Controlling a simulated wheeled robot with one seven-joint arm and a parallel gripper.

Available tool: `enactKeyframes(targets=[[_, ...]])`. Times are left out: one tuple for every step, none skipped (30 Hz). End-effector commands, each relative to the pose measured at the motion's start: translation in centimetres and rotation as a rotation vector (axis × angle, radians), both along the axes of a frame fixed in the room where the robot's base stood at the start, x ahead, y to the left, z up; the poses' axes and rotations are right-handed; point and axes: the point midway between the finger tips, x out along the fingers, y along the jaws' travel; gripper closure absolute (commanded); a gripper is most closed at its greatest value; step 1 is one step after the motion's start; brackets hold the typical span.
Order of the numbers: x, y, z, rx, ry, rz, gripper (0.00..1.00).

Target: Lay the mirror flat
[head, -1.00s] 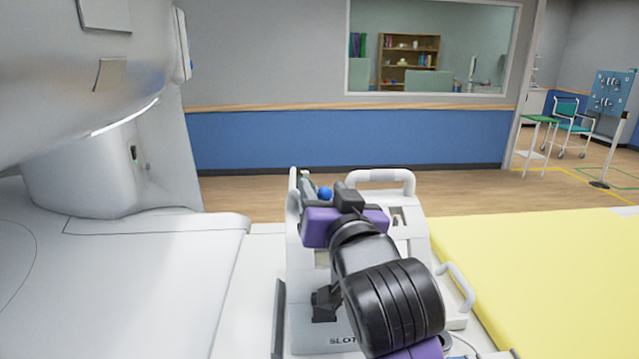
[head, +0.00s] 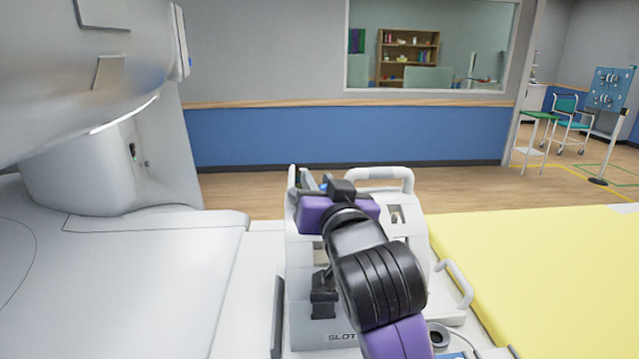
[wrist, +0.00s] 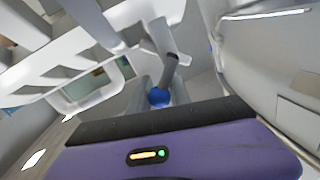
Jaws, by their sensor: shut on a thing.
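A narrow grey-green plate (head: 306,180), which looks to be the mirror, stands tilted at the top left of a white slotted frame (head: 412,232). Its face is mostly hidden by my purple and black wrist. A blue knob (wrist: 159,98) shows in the wrist view at the foot of a grey rod with a dark end (wrist: 171,66). My gripper (wrist: 160,92) is shut on the blue knob, with grey fingers on both sides of it. In the head view only a sliver of blue shows beyond my wrist.
The white scanner (head: 85,90) overhangs the left, above a white couch (head: 120,285). A yellow pad (head: 540,265) lies to the right. The frame has a white handle loop (head: 385,174) on top and a side handle (head: 458,285).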

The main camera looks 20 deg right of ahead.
Motion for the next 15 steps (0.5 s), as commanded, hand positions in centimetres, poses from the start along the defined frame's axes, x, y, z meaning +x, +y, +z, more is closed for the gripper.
enactKeyframes(targets=[[0.01,-0.12,0.01,-0.007,0.005,-0.003,1.00],[0.01,-0.10,0.05,-0.012,0.007,-0.003,1.00],[0.03,-0.07,0.12,-0.021,0.010,-0.004,1.00],[0.04,-0.05,0.17,-0.030,0.012,-0.004,1.00],[0.06,-0.01,0.24,-0.040,0.016,-0.003,1.00],[0.08,0.04,0.34,-0.057,0.021,-0.004,1.00],[0.10,0.08,0.41,-0.070,0.026,-0.004,1.00],[0.12,0.13,0.50,-0.086,0.031,-0.004,1.00],[0.14,0.21,0.60,-0.109,0.039,-0.004,1.00],[0.17,0.29,0.68,-0.129,0.045,-0.004,1.00],[0.19,0.36,0.75,-0.150,0.053,-0.004,1.00],[0.23,0.48,0.83,-0.179,0.063,-0.004,1.00],[0.27,0.57,0.88,-0.202,0.070,-0.004,1.00],[0.30,0.68,0.94,-0.226,0.078,-0.004,1.00],[0.35,0.82,1.00,-0.259,0.089,-0.004,1.00]])
